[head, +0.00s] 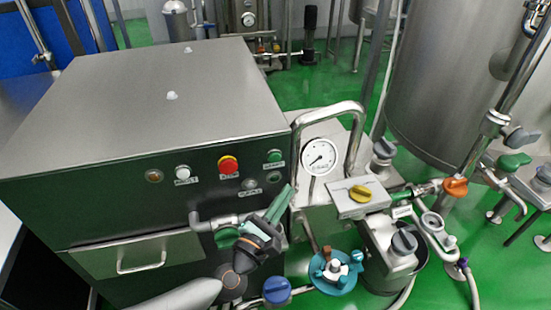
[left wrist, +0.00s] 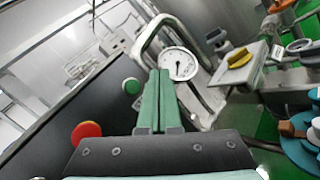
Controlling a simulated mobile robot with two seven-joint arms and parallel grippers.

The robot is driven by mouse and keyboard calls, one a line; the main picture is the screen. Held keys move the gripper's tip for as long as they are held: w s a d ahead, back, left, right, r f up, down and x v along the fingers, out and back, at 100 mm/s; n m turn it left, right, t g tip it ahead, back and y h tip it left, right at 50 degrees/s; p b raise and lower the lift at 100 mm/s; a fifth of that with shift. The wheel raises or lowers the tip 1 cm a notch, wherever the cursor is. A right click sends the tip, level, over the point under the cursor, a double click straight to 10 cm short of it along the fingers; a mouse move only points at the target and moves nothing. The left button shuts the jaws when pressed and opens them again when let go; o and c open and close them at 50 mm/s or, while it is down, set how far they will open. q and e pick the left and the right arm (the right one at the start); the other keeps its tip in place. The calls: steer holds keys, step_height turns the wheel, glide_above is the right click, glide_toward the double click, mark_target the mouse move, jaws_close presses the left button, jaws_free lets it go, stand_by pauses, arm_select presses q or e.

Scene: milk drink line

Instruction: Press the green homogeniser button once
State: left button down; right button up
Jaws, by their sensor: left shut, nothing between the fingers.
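The green button (head: 274,156) sits at the upper right of the dark front panel of the steel homogeniser cabinet (head: 170,100), with a small label under it. It also shows in the left wrist view (left wrist: 132,87), just left of my fingers. My left gripper (head: 288,190) has green fingers, shut and empty. In the head view the tips are below and slightly right of the button, apart from it in the picture; the exact depth gap is hard to judge. The fingertips also show in the left wrist view (left wrist: 160,73). My right gripper is not in view.
A red mushroom button (head: 228,165) on a yellow ring, a white button (head: 183,172) and a grey one (head: 250,184) share the panel. A bent steel pipe (head: 330,115) and a round gauge (head: 319,157) stand close right of the fingers. A yellow knob (head: 360,193) is farther right.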

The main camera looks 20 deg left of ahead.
mark_target(280, 158)
arm_select(q)
steer(key=w+a, duration=0.1)
steer(key=w, duration=0.1)
steer(key=w+a+b, duration=0.1)
steer(key=w+a, duration=0.1)
steer(key=w+a+b, duration=0.1)
steer(key=w, duration=0.1)
steer(key=shift+w+a, duration=0.25)
steer(key=shift+w, duration=0.1)
steer(key=shift+w+a, duration=0.1)
stand_by(1.8)
steer(key=shift+w+a, duration=0.15)
steer(key=shift+w, duration=0.1)
steer(key=shift+w+a, duration=0.25)
steer(key=shift+w, duration=0.1)
stand_by(0.7)
stand_by(0.3)
steer(key=shift+s+d, duration=0.5)
steer(key=shift+s, duration=0.2)
